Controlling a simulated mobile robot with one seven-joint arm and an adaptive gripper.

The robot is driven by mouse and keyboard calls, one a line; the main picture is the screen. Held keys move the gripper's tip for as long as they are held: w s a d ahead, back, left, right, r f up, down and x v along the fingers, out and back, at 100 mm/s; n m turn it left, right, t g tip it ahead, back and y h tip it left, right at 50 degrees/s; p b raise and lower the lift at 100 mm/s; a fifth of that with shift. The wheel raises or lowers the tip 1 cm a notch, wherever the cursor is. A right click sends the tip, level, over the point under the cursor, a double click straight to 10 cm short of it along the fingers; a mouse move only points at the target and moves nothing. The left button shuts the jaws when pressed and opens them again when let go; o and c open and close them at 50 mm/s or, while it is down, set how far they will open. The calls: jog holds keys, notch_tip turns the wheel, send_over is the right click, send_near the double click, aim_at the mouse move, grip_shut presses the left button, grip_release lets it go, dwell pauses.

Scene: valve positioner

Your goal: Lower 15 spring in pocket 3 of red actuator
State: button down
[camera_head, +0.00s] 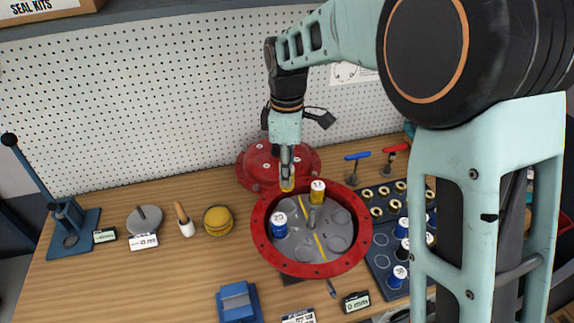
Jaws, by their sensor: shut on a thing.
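The red actuator (312,270) is an open round red housing on the bench, with round pockets in its grey floor around a central stem. A blue spring (279,226) stands in a left pocket and a yellow spring marked 15 (317,192) in a far pocket. My gripper (287,173) points down at the actuator's far left side, shut on another yellow spring (287,184). That held spring overlaps the far rim in the picture; its height over the floor is hard to judge. Several other pockets are empty. Pocket numbers are not readable.
A dark tray (381,262) with springs and rings stands close on the right. A red cover (262,165) sits behind the actuator. A yellow round part (217,221), a brush (184,219) and a press (67,225) stand to the left. My arm hides the right side.

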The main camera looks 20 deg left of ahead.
jog(key=shift+f+b, duration=1.6)
jog(key=shift+f, duration=0.9)
jog(key=shift+f+b, duration=1)
jog(key=shift+f, duration=0.6)
jog(key=c, duration=1.5)
grip_release()
notch_tip(320, 180, up, 12)
jog(key=shift+r, duration=0.1)
